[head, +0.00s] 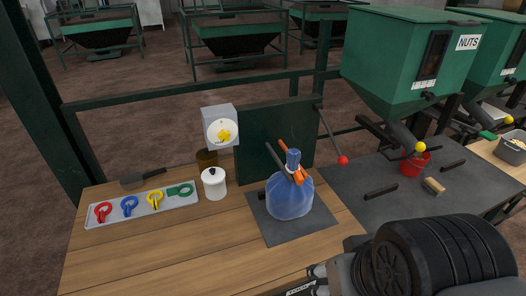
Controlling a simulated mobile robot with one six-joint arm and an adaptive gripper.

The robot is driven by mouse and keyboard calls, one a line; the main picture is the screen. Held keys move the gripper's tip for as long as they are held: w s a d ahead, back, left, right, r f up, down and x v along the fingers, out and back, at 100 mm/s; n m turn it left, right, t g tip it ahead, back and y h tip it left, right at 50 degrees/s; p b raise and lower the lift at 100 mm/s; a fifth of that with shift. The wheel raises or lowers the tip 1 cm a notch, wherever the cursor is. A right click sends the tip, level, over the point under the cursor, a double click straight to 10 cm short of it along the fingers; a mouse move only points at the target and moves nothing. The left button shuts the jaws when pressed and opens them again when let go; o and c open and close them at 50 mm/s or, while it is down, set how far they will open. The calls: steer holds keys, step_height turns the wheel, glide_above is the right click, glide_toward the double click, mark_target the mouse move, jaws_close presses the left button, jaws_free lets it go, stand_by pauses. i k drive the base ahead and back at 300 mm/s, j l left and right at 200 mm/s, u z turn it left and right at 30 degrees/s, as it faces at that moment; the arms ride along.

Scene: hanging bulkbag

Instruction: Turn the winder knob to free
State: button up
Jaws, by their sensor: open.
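The winder knob (223,135) is yellow and sits on a round white dial on the front of a grey box (231,113). The box is mounted beside a dark green panel behind the wooden bench. The dial markings and the knob's setting are too small to read. My gripper (316,280) is at the bottom edge, partly cut off and pointing left, open and with nothing seen in it. It is far from the knob, nearer the camera and to its right.
A blue bag (289,197) with orange and dark bars at its neck stands on a grey mat. A white lidded jar (214,183) and a tray (145,214) of coloured clips are left. A lever with a red ball (342,160) and a red bucket (413,165) stand right.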

mark_target(225, 136)
steer(key=k+j+u, duration=0.15)
steer(key=j, duration=0.25)
steer(key=k+j+u, duration=0.15)
steer(key=j, duration=0.25)
steer(key=j+u, duration=0.15)
steer(key=j, duration=0.25)
